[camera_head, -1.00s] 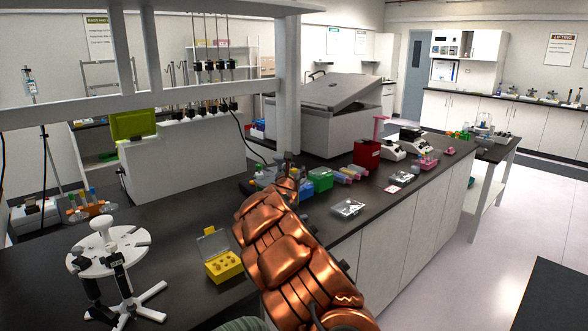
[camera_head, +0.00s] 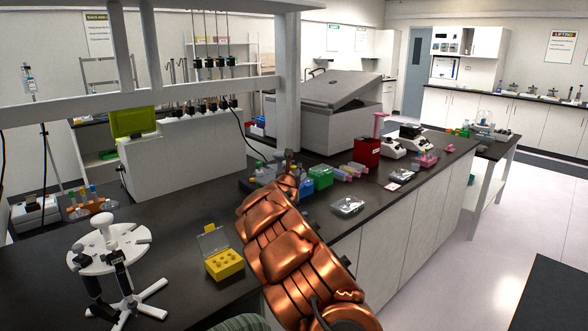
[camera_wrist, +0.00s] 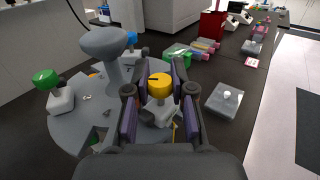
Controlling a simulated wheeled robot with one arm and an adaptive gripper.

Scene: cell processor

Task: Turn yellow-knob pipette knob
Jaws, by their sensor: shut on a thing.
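The yellow knob (camera_wrist: 160,88) tops a pale pipette (camera_wrist: 158,113) on a grey round pipette stand (camera_wrist: 72,130) in the wrist view. My gripper (camera_wrist: 160,74) has one finger on each side of the knob and is shut on it. A green-knob pipette (camera_wrist: 47,80) stands at the stand's left and a blue-knob one (camera_wrist: 131,40) at its far side. The stand's grey central post (camera_wrist: 104,50) rises left of my gripper. In the head view my copper arm reaches over the bench, and the yellow knob cannot be made out clearly.
A green box (camera_head: 320,177), a clear box (camera_head: 347,206) and a red container (camera_head: 367,153) stand along the bench to the right. A yellow rack (camera_head: 224,265) and a white carousel (camera_head: 110,247) stand at the near left. Bare dark bench lies between them.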

